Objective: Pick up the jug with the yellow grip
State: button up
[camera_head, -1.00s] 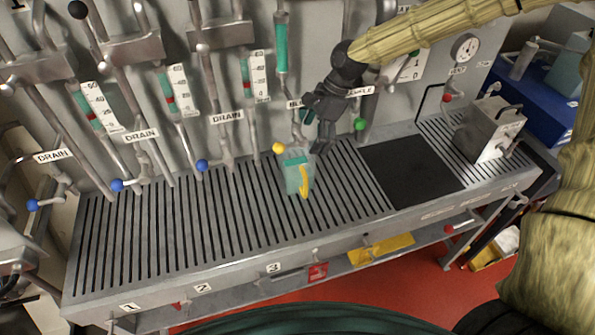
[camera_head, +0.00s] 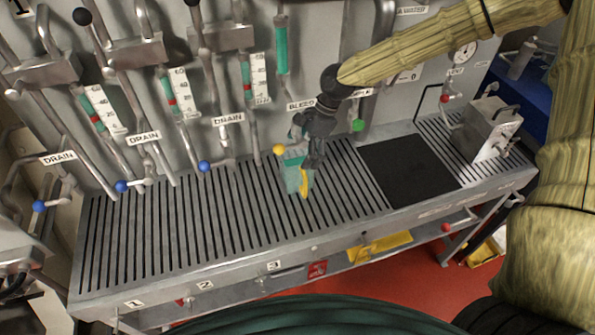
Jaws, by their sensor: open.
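My gripper (camera_head: 308,162) is dark and open. It hangs just behind and to the right of the jug, its fingers overlapping the jug's upper right edge in the picture. I cannot tell whether they touch it.
The slatted bench (camera_head: 225,225) is clear to the jug's left. A black mat (camera_head: 408,170) and a metal box (camera_head: 487,130) lie to the right. Pipes with a yellow knob (camera_head: 279,150), a green knob (camera_head: 358,125) and a blue knob (camera_head: 204,166) stand close behind.

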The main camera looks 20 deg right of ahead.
jog(key=c, duration=2)
jog(key=shift+r+p, duration=0.2)
jog(key=shift+p, duration=0.25)
